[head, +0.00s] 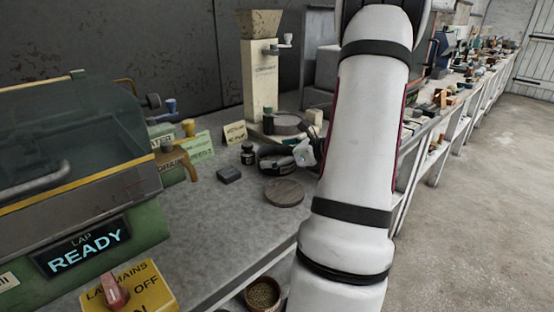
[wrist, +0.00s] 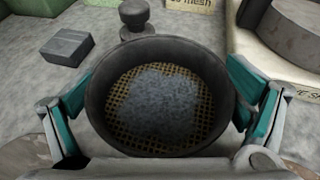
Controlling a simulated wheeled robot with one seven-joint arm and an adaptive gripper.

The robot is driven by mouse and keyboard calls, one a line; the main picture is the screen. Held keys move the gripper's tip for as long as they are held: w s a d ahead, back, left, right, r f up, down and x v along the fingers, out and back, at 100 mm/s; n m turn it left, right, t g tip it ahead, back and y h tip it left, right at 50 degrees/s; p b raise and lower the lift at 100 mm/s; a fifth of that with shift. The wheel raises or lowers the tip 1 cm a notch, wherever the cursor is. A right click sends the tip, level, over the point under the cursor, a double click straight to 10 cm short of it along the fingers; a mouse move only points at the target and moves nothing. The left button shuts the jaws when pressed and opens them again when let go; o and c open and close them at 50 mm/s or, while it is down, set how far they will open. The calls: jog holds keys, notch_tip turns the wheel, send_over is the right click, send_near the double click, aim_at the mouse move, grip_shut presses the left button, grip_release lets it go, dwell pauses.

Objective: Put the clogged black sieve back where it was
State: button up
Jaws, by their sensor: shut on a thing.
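The black sieve (wrist: 95,100) has a round dark rim and a tan mesh. A grey clump of grit covers the middle of the mesh. My gripper (wrist: 160,100) is shut on the sieve, with a teal-padded finger at its left and right sides. In the head view my gripper (head: 303,153) is low over the bench, with the dark sieve (head: 272,162) at it, partly hidden. I cannot tell whether the sieve touches the bench.
A cream hopper machine (head: 262,90) stands behind. Label cards (head: 235,133) stand at the back. The green lap machine (head: 130,215) fills the left.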

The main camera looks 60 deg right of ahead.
notch_tip(320, 180, up, 10)
jog(key=p, duration=0.2)
